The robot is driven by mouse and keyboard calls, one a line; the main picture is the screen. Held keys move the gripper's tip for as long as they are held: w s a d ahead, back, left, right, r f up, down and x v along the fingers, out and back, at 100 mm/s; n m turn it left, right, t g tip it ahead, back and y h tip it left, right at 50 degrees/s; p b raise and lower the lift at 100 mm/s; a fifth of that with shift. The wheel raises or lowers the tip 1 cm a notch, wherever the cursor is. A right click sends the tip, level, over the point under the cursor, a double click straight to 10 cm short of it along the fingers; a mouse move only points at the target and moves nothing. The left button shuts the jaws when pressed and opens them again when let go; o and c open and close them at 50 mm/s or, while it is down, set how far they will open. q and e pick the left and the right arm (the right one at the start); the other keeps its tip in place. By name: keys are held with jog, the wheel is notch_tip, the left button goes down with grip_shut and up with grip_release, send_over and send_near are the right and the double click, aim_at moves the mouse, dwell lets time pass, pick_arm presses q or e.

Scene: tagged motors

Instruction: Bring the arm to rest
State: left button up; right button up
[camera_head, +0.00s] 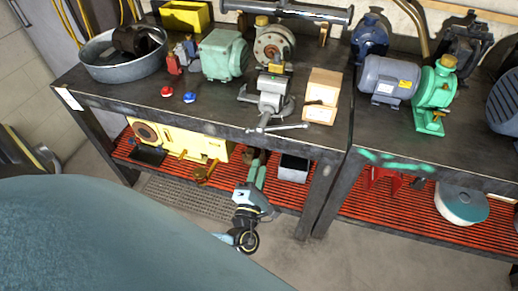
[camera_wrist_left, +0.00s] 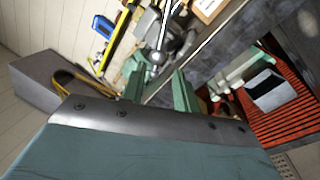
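My left gripper (camera_head: 257,168) is in front of the left workbench, low, near the lower red shelf and below the vise. Its green fingers stand apart with nothing between them in the left wrist view (camera_wrist_left: 160,88). My right gripper is in neither view. On the workbench top (camera_head: 225,108) are a green motor (camera_head: 223,56), a grey-blue motor (camera_head: 388,78) and a green pump-like unit (camera_head: 433,97). A red tag-like piece (camera_head: 167,91) and a blue one (camera_head: 190,97) lie near the front edge.
A grey vise (camera_head: 270,97) and a wooden box (camera_head: 322,93) stand by the bench's front edge. A metal tub (camera_head: 122,66) is at the left. The lower shelf (camera_head: 228,183) holds a yellow machine (camera_head: 188,143) and a grey bin (camera_head: 293,169). Floor at the front right is clear.

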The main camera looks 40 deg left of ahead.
pick_arm(q)
jog(key=s+a+f+n+g+b, duration=0.1)
jog(key=s+a+f+n+g, duration=0.15)
jog(key=f, duration=0.35)
jog(key=s+a+f+n+g+b, duration=0.1)
jog(key=f+n+g, duration=0.15)
jog(key=f, duration=0.35)
jog(key=s+a+f+n+g+b, duration=0.1)
jog(key=s+f+n+g, duration=0.1)
jog(key=f+n, duration=0.3)
jog(key=s+f+n+g+h+b, duration=0.1)
jog(key=s+f+n+g+b, duration=0.15)
jog(key=s+f+n, duration=0.45)
jog(key=s+f+n+g+h+b, duration=0.15)
jog(key=s+f+g, duration=0.3)
jog(key=f, duration=0.45)
jog(key=s+d+f+n+g+h+b, duration=0.1)
jog(key=s+d+f+n+h, duration=0.1)
jog(key=s+f+n, duration=0.4)
jog(key=s+d+f+n+g+h+b, duration=0.2)
jog(key=s+f+n, duration=0.4)
jog(key=s+n, duration=0.8)
jog(key=d+n+h, duration=0.1)
jog(key=d+n, duration=0.1)
jog(key=n, duration=0.2)
jog(key=shift+d+f+g+b, duration=0.15)
jog(key=shift+f+g+b, duration=0.15)
jog(key=shift+f, duration=0.1)
